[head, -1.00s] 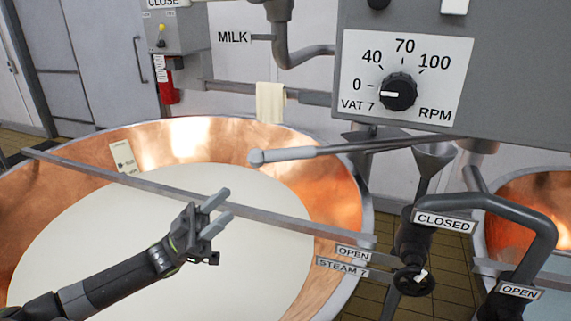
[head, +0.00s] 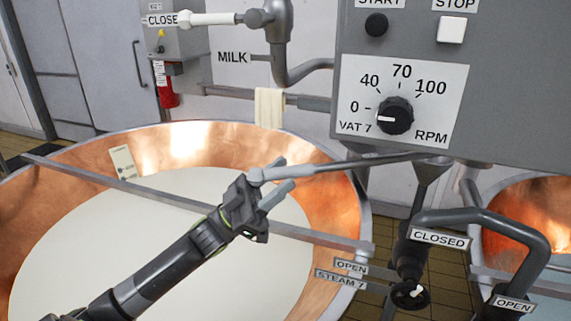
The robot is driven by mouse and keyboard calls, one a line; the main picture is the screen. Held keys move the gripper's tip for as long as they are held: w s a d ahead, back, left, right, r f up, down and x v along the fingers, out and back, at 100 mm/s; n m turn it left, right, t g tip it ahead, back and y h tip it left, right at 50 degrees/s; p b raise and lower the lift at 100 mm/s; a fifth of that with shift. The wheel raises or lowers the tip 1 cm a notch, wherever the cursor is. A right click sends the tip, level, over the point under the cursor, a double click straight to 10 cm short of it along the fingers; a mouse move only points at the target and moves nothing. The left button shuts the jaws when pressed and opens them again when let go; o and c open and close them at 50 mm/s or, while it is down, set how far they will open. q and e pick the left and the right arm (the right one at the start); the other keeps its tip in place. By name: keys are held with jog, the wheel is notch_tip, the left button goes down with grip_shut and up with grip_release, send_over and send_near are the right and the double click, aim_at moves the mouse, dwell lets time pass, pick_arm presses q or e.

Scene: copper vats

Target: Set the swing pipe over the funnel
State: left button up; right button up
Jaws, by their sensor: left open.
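The swing pipe (head: 340,166) is a grey tube that runs from under the control box at right out over the vat. Its rounded free end (head: 256,177) is at the left, above the vat's near-white contents. The funnel (head: 430,172) is a grey cone under the control box, at the right, well away from that free end. My left gripper (head: 277,181) is open at the pipe's free end. Its fingers appear on either side of the tube; whether they touch it I cannot tell. My right gripper is not in view.
The copper vat (head: 330,190) fills the left, crossed by a grey bar (head: 190,203). The control box (head: 480,100) hangs at upper right. A black bent pipe (head: 490,216) with CLOSED and OPEN labels stands at lower right. A cloth (head: 269,108) hangs behind.

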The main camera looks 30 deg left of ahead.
pick_arm(q)
jog(key=shift+x, duration=1.05)
grip_shut()
